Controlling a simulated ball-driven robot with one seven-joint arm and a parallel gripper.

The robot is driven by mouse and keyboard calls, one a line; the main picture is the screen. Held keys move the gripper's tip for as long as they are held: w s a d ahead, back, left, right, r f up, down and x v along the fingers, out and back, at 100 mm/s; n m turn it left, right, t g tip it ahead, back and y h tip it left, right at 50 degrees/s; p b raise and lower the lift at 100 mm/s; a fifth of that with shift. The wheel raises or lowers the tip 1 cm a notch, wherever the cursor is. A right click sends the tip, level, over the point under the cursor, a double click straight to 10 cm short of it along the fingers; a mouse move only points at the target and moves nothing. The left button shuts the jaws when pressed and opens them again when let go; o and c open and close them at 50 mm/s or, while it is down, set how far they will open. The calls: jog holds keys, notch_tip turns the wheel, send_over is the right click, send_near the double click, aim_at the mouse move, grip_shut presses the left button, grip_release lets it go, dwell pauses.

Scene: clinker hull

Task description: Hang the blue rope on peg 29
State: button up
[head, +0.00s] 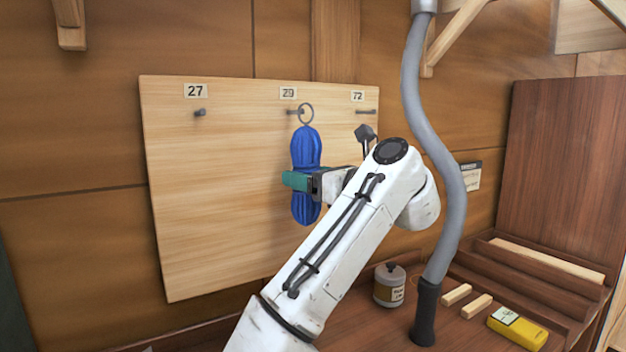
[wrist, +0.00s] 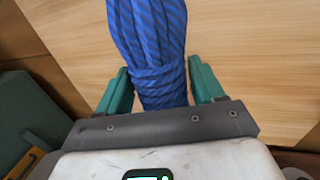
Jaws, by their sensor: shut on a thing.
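The blue rope (head: 306,147) is a coiled, upright bundle with a metal ring (head: 306,113) at its top. My gripper (head: 299,182) is shut around the bundle's lower middle. The ring is in front of the board at peg 29 (head: 291,112), just under the label 29 (head: 288,92). The ring and peg overlap in the head view; I cannot tell whether the peg passes through the ring. In the wrist view the rope (wrist: 158,85) stands between the green fingers of my gripper (wrist: 160,88), and its top is cut off.
The pale board (head: 220,200) also carries peg 27 (head: 200,112), which is bare, and peg 72 (head: 365,111). A grey hose (head: 414,80) hangs at the right. A canister (head: 389,286), wood blocks (head: 476,306) and a yellow box (head: 517,327) are on the bench below.

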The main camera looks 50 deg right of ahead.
jog(key=shift+w+d+f, duration=0.15)
jog(key=shift+w+d, duration=0.1)
jog(key=shift+w, duration=0.6)
jog(key=shift+w+d+f, duration=0.15)
jog(key=shift+w+d, duration=0.05)
jog(key=shift+w, duration=0.65)
jog(key=o, duration=1.3)
jog(key=shift+c, duration=0.2)
jog(key=shift+f, duration=0.1)
jog(key=s, duration=1)
jog(key=shift+s, duration=0.4)
